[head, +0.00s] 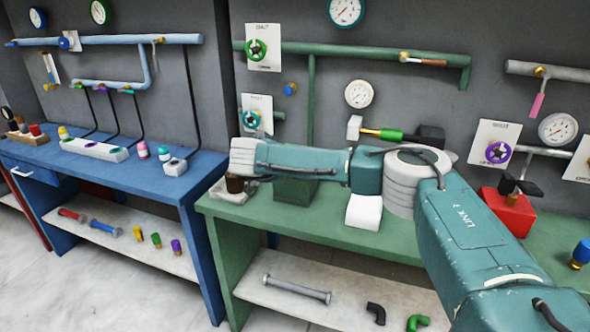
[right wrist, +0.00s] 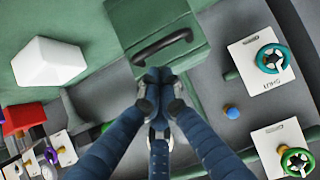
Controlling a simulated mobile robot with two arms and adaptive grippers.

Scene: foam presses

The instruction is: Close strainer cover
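The strainer appears to be the dark green box (head: 297,190) on the green bench, mostly hidden behind my right arm in the head view. In the right wrist view the green box (right wrist: 140,20) is at the top, with a curved black handle (right wrist: 163,46) on its face. I cannot tell how far its cover stands open. My right gripper (right wrist: 159,76) has its blue fingertips together just below the handle, with nothing visible between them. Whether they touch the box is unclear. My left gripper is not in view.
A white block (head: 364,212) stands on the green bench (head: 420,228), right of the box. A red block (head: 508,211) is at right. Valves and gauges line the wall behind.

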